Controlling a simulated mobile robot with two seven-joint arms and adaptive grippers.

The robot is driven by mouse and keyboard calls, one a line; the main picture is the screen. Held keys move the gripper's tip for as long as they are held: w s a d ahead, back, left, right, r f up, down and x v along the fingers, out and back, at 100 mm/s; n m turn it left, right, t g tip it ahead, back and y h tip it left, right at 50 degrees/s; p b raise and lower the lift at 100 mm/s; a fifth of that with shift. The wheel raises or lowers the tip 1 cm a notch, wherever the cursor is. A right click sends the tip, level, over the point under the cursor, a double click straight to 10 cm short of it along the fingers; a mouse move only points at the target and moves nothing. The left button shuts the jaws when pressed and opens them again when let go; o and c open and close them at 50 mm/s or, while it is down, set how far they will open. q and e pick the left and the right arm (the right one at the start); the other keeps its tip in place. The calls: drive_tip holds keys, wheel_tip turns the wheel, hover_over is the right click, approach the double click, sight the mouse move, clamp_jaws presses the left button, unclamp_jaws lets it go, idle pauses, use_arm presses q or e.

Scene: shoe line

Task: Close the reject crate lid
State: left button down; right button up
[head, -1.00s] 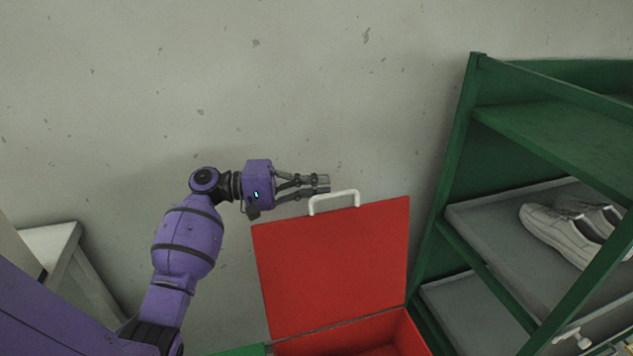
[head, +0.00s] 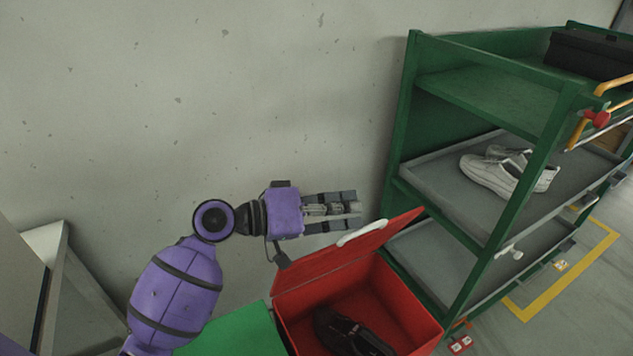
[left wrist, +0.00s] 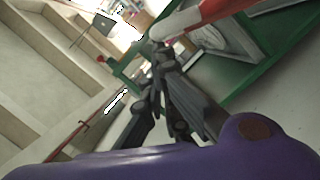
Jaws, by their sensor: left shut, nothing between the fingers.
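The red reject crate (head: 402,300) stands at the lower middle of the head view, with a dark shoe (head: 350,330) inside. Its red lid (head: 325,260) is hinged at the far side and tilted up at a slant, partly open. A white handle (head: 362,232) is on the lid's raised edge. My left gripper (head: 350,211) is shut and empty, just behind the lid by the handle; I cannot tell whether it touches. The left wrist view shows the fingers (left wrist: 170,100) together, with the handle (left wrist: 177,24) and lid (left wrist: 222,8) close beyond them. My right gripper is not in view.
A green surface (head: 235,335) adjoins the crate on the left. A green rack (head: 398,130) with grey trays and white shoes (head: 500,172) stands close on the right. A bare wall (head: 220,90) is behind the arm.

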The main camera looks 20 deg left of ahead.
use_arm(q)
drive_tip(key=s+d+f+m+y, duration=0.1)
drive_tip(key=s+d+f+m, duration=0.2)
drive_tip(key=s+d+f, duration=0.3)
drive_tip(key=s+d, duration=0.1)
drive_tip(key=d, duration=0.1)
drive_tip(key=shift+s+d+f+b, duration=0.2)
drive_tip(key=shift+d+b, duration=0.1)
drive_tip(key=shift+b, duration=0.1)
drive_tip(key=shift+r, duration=0.15)
